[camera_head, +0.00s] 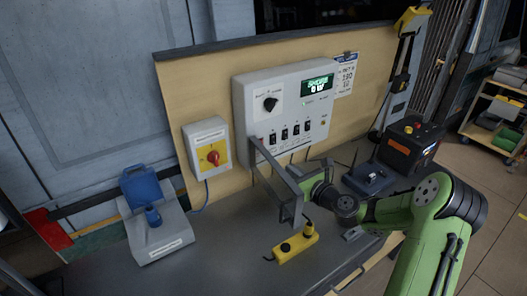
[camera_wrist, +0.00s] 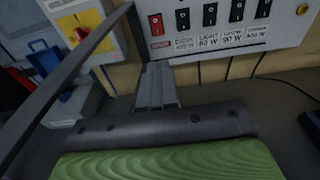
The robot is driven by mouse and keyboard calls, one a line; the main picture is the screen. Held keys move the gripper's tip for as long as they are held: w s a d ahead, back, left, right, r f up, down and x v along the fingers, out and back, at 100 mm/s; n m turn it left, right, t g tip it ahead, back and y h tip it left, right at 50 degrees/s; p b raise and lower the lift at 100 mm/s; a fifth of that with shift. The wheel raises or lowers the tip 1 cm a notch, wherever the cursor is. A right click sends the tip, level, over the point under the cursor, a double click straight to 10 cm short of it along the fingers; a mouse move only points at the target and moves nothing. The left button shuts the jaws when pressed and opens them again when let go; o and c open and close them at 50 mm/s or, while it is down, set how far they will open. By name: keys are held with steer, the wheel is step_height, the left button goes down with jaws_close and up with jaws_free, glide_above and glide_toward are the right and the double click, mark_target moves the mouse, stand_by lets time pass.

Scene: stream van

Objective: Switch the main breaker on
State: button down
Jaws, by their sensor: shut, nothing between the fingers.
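The grey control panel (camera_head: 285,95) is mounted on the tan board. A row of dark rocker switches (camera_head: 297,129) runs along its lower part. In the wrist view the leftmost rocker (camera_wrist: 156,24) is red, with a red label (camera_wrist: 159,43) below it too blurred to read for sure; dark rockers (camera_wrist: 210,14) stand to its right. My gripper (camera_head: 254,143) is shut and empty, its tips near the panel's lower left edge. In the wrist view, grey gripper parts (camera_wrist: 155,85) point up toward the red rocker. I cannot tell whether they touch the panel.
A grey stand with a blue item (camera_head: 150,215), a yellow block (camera_head: 295,243) and a dark device (camera_head: 368,179) occupy the bench. A black-and-orange box (camera_head: 409,145) stands at right.

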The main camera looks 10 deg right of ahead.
mark_target(261, 148)
steer(key=x, duration=0.7)
steer(key=p+x, duration=0.1)
steer(key=x, duration=0.6)
steer(key=shift+a, duration=0.3)
